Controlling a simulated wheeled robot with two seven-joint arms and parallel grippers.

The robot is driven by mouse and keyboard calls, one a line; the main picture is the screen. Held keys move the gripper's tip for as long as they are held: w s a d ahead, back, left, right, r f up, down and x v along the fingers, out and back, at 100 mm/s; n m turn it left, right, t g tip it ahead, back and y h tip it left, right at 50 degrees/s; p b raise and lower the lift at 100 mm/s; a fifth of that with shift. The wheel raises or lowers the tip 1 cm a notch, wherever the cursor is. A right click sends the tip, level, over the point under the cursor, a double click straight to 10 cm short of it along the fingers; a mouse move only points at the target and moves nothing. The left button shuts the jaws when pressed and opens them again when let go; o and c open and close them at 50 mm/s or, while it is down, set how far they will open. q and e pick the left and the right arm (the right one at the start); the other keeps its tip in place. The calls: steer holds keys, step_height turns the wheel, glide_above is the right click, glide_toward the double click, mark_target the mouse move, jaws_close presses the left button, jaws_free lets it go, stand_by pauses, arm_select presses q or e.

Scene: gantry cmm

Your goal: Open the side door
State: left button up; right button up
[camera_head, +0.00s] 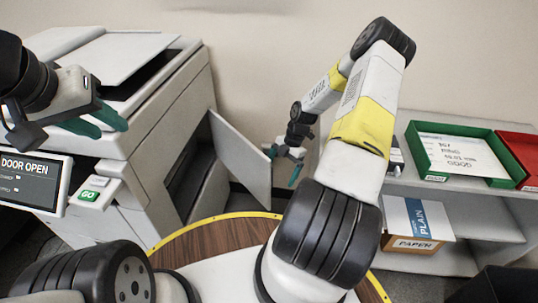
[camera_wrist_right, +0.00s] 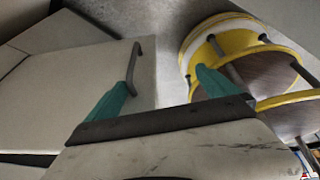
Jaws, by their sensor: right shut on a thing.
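The side door (camera_head: 241,158) of the copier (camera_head: 145,120) stands swung out, with the dark inside of the machine showing behind it. In the right wrist view a dark bar handle (camera_wrist_right: 134,62) sits on the edge of a pale panel. My left gripper (camera_head: 112,130) is open and empty, above the copier's front near the control panel.
A screen (camera_head: 33,183) reads "DOOR OPEN", with a green GO button (camera_head: 88,195) beside it. A shelf (camera_head: 459,201) at the right holds a green tray (camera_head: 427,158), a red tray (camera_head: 522,152) and a paper box (camera_head: 412,244). The copier's scanner lid (camera_head: 110,58) is raised.

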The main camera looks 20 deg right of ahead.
steer(key=shift+s+d+r, duration=0.4)
steer(key=shift+d+r, duration=0.05)
steer(key=shift+r, duration=0.1)
steer(key=shift+c, duration=0.4)
steer(key=shift+d+r, duration=0.15)
steer(key=shift+r, duration=0.2)
steer(key=c, duration=0.7)
steer(key=shift+v, duration=2.9)
steer(key=shift+w, duration=0.1)
